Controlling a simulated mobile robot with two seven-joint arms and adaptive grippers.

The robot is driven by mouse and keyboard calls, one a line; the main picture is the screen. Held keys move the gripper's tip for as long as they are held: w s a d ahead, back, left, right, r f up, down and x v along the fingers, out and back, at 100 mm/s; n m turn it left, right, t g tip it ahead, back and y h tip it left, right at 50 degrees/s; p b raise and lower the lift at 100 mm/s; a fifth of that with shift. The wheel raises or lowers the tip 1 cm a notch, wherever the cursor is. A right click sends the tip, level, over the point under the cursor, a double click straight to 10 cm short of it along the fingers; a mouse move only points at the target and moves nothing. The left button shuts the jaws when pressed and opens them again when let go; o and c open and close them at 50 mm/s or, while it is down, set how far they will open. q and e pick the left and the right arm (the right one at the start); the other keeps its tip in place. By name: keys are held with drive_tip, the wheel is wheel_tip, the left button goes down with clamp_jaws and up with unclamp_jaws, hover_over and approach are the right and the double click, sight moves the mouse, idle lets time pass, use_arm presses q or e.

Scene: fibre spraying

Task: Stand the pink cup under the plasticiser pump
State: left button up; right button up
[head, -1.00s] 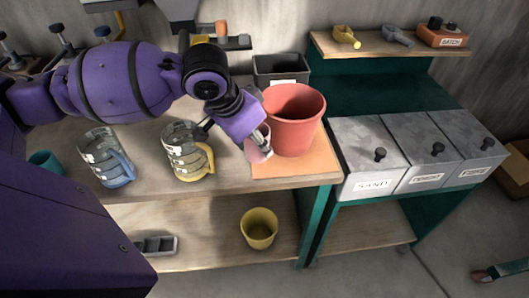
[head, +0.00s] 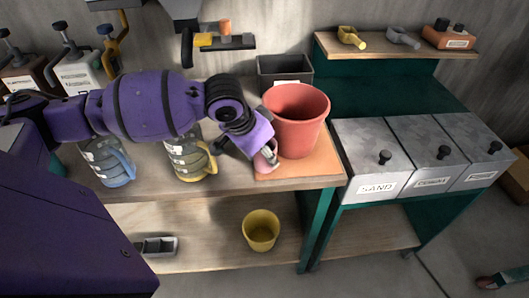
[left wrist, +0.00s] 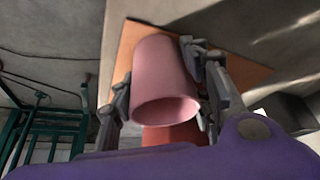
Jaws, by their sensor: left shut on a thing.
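The pink cup (head: 263,161) is in my left gripper (head: 268,154), over the orange mat and close against the left side of the red bucket; I cannot tell whether it touches either. In the left wrist view the pink cup (left wrist: 164,82) sits between the two fingers of my left gripper (left wrist: 160,88), its open mouth facing the camera. Pump-topped containers stand at the back left, one brown (head: 24,76) and one white (head: 82,72). Their labels are too small to read, so I cannot tell which is the plasticiser pump. My right gripper is out of view.
The red bucket (head: 296,118) stands on the orange mat (head: 318,166). Two clear jugs, with a blue handle (head: 122,166) and a yellow handle (head: 207,160), stand left of it, partly behind my arm. A yellow bucket (head: 261,230) is on the lower shelf. Lidded bins (head: 372,150) are right.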

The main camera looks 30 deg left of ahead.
use_arm(q)
drive_tip(key=o, duration=1.1)
